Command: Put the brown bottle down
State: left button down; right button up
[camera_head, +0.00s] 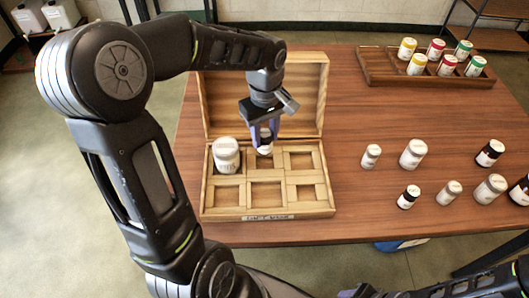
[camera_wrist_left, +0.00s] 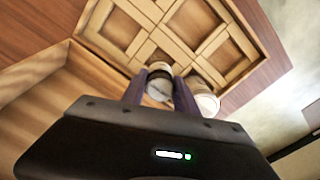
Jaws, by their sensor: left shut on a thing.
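My left gripper (camera_head: 264,132) is over the back middle compartment of the open wooden box (camera_head: 231,213). It is shut on a small bottle with a white cap, the brown bottle (camera_head: 265,149). In the left wrist view the bottle (camera_wrist_left: 159,68) sits between the two purple fingers, with a dark band below its cap. Its lower part is at or in the compartment; I cannot tell if it touches the floor. A larger white-labelled jar (camera_head: 227,157) stands in the back left compartment. My right gripper (camera_head: 358,291) shows only in part at the bottom edge.
Several bottles and jars, such as a white jar (camera_head: 413,154) and a dark bottle (camera_head: 408,197), stand on the table (camera_head: 345,105) right of the box. A wooden tray (camera_head: 382,74) with several colour-labelled jars is at the back right. The other compartments look empty.

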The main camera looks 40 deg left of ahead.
aim_at(265, 133)
pick_arm(q)
jog(key=shift+f, duration=1.25)
jog(key=shift+f, duration=0.1)
jog(key=shift+f, duration=1.75)
jog(key=shift+f, duration=0.2)
jog(key=c, duration=0.9)
grip_release()
jog(key=shift+c, duration=0.2)
jog(key=shift+r, duration=0.1)
notch_tip(265, 133, up, 12)
jog(key=shift+r, duration=0.1)
